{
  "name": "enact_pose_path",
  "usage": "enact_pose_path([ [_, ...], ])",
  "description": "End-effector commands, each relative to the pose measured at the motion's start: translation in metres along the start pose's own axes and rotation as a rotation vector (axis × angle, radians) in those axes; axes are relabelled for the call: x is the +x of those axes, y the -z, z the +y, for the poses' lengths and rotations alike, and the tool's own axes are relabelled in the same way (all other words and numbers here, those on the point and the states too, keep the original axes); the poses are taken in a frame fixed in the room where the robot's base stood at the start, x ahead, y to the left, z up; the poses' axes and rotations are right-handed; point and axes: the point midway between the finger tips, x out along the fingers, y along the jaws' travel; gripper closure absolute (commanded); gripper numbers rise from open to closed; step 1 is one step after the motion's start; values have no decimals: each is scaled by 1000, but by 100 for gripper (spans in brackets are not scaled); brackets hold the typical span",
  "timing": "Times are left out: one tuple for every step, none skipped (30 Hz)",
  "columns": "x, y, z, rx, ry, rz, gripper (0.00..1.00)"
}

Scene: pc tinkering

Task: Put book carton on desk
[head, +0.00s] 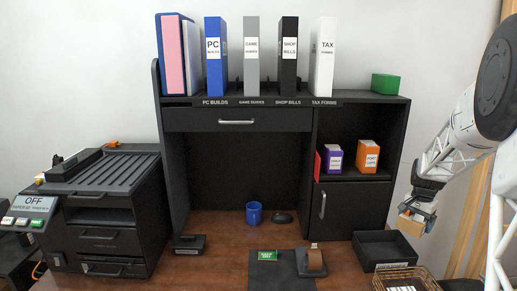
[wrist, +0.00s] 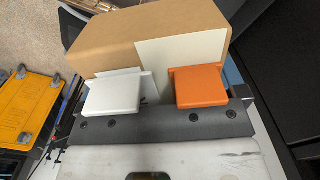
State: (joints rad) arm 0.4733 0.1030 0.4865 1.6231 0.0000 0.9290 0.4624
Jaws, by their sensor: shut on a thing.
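My gripper (head: 420,208) is at the right side of the head view, up off the desk. It is shut on the book carton (head: 410,225), a tan cardboard box that shows small there. In the wrist view the carton (wrist: 150,28) lies beyond the white and orange fingers of my gripper (wrist: 157,90), with a pale panel on its near side. The fingers hide part of it. The desk (head: 222,265) has a brown wooden top with a black hutch behind it. The carton is right of the desk's middle, above the black tray and wicker basket area.
A black open tray (head: 385,248) and a wicker basket (head: 405,280) stand at the right. A blue mug (head: 254,213), a mouse (head: 283,218), a dark mat (head: 285,272) with a brown item (head: 316,260) and a green piece (head: 267,255) occupy the middle. Bare desktop shows left of the mat.

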Motion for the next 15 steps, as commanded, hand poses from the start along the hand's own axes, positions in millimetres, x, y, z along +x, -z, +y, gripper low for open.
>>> enact_pose_path([
  [-7, 12, 11, -9, 1, 3, 51],
  [-10, 18, 16, -20, 2, 4, 51],
  [-15, 26, 25, -32, 1, 3, 51],
  [-18, 31, 31, -41, 1, 2, 51],
  [-21, 37, 37, -52, 1, 3, 51],
  [-26, 45, 46, -64, 1, 3, 51],
  [-29, 50, 52, -74, 1, 2, 51],
  [-32, 56, 58, -83, 1, 2, 51],
  [-36, 63, 68, -96, 1, 2, 51],
  [-40, 69, 74, -106, 1, 3, 51],
  [-43, 74, 81, -115, 1, 2, 51],
  [-48, 80, 90, -128, 0, 1, 51],
  [-51, 85, 96, -138, 1, 2, 51],
  [-54, 90, 103, -146, 1, 3, 51],
  [-59, 96, 112, -159, 1, 2, 51],
])
